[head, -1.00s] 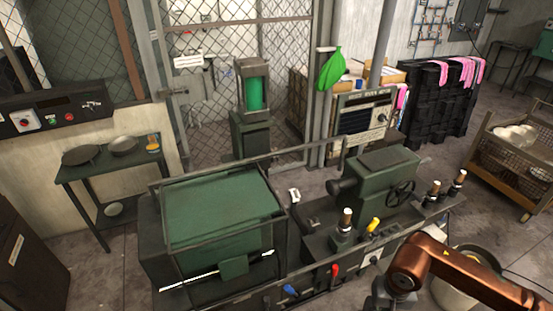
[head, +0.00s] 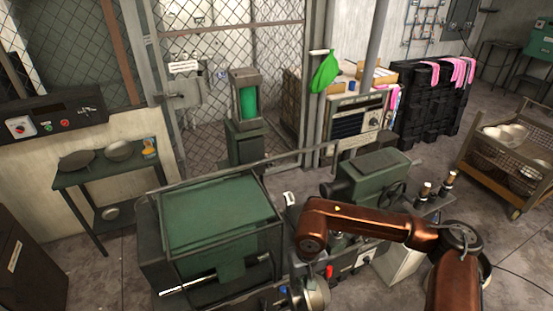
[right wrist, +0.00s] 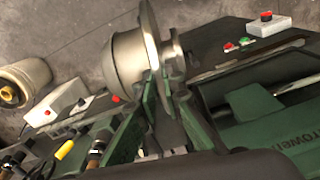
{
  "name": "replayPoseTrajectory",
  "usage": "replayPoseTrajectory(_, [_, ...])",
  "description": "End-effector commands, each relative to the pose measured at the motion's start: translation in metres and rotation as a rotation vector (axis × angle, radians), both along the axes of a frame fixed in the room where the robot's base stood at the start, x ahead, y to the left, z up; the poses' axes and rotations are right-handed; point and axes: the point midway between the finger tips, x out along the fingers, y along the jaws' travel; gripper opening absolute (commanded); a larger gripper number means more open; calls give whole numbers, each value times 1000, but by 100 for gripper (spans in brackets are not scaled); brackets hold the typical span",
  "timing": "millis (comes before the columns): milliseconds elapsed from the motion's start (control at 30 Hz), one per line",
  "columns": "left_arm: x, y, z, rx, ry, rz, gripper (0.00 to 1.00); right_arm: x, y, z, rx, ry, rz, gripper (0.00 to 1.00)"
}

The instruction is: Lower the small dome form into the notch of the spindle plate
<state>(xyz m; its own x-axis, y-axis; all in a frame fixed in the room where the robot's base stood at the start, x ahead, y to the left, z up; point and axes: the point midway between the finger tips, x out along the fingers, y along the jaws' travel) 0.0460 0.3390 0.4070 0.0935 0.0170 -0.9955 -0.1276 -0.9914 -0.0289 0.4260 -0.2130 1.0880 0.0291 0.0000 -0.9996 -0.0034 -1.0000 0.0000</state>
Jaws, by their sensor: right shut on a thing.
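The small dome form (right wrist: 126,62) is a silver-grey metal piece with a rounded body, a wide rim and a narrower flanged neck. In the right wrist view, my right gripper (right wrist: 163,88) is shut on its neck with green fingers. In the head view, my copper right arm reaches left across the machine and bends down. A rounded silver part (head: 316,290) shows below it at the bottom edge, partly cut off. I cannot make out the spindle plate or its notch in either view. My left gripper is out of view.
The green machine's guarded housing (head: 215,215) stands left of my arm, and its green headstock (head: 372,172) behind it. Several levers and a red button box (right wrist: 268,22) are close by. A shelf table (head: 105,172) with pans is at the left. A wire cart (head: 500,165) stands right.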

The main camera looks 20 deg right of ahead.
Motion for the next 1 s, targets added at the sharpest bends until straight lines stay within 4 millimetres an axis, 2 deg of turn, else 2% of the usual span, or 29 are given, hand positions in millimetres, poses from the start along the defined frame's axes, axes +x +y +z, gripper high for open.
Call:
replayPoseTrajectory(33, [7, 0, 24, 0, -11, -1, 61, 0, 0, 25, 1, -5, 1, 0])
replayPoseTrajectory(100, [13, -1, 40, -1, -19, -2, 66, 0, 1, 41, 1, -7, 1, 0])
replayPoseTrajectory(300, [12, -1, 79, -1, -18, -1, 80, 0, 2, 82, 1, -10, 4, 0])
replayPoseTrajectory(433, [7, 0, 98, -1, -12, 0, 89, 0, 2, 102, 1, -11, 4, 0])
replayPoseTrajectory(600, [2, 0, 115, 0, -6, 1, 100, 0, 2, 120, 1, -11, 3, 0])
replayPoseTrajectory(667, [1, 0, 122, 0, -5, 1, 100, 0, 2, 126, 1, -11, 3, 0])
replayPoseTrajectory(733, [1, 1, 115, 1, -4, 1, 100, -1, 4, 119, 3, -29, 9, 0])
replayPoseTrajectory(1000, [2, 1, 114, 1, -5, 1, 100, 0, 4, 118, -1, -89, 11, 0])
